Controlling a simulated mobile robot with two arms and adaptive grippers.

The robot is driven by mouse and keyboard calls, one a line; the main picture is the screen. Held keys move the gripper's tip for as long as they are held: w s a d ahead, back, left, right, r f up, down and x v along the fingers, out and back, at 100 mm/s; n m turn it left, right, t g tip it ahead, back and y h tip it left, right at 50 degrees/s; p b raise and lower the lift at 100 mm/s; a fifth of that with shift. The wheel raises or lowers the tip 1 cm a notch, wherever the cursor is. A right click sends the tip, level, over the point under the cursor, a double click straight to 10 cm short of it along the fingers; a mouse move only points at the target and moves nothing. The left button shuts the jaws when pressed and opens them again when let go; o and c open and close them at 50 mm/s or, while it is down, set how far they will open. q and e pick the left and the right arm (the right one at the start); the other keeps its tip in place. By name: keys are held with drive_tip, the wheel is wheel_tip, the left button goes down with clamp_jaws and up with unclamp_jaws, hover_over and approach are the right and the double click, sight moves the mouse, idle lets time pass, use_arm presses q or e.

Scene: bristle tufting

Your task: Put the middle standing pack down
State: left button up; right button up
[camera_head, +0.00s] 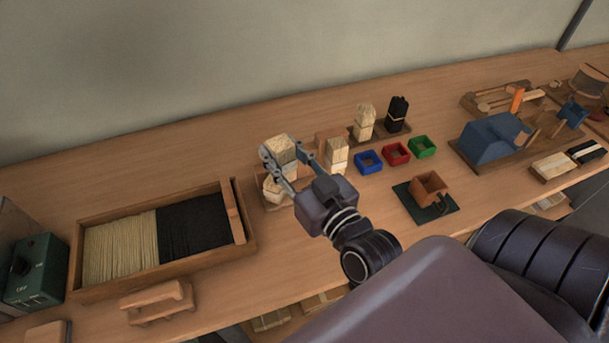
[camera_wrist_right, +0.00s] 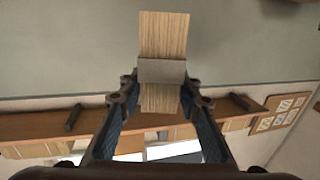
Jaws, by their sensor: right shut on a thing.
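My right gripper (camera_head: 288,163) is shut on a pale bristle pack (camera_head: 281,148) with a grey band. In the right wrist view the same pack (camera_wrist_right: 163,38) stands out between the fingers (camera_wrist_right: 161,88). In the head view the pack appears over another pale pack (camera_head: 272,188) on the left part of a wooden stand; the gap between them is hard to judge. A further pale pack (camera_head: 337,153) stands to the right of the gripper, apart from it. My left gripper is not in view.
Another pale pack (camera_head: 364,120) and a black pack (camera_head: 397,112) stand farther back. Blue (camera_head: 369,168), red (camera_head: 396,159) and green (camera_head: 421,151) small bins lie to the right. A wooden tray (camera_head: 255,238) of pale and black bristles is at left.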

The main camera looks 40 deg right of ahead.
drive_tip(key=w+d+r+m+h+b, duration=0.25)
drive_tip(key=w+d+r+h, duration=0.2)
drive_tip(key=d, duration=0.55)
drive_tip(key=shift+g+y, duration=0.25)
drive_tip(key=shift+g, duration=0.05)
drive_tip(key=shift+w+f+b, duration=0.2)
drive_tip(key=shift+f+b, duration=0.45)
drive_tip(key=shift+f, duration=4.3)
drive_tip(key=shift+w+f+b, duration=0.15)
drive_tip(key=shift+f+b, duration=0.5)
drive_tip(key=shift+f, duration=4.25)
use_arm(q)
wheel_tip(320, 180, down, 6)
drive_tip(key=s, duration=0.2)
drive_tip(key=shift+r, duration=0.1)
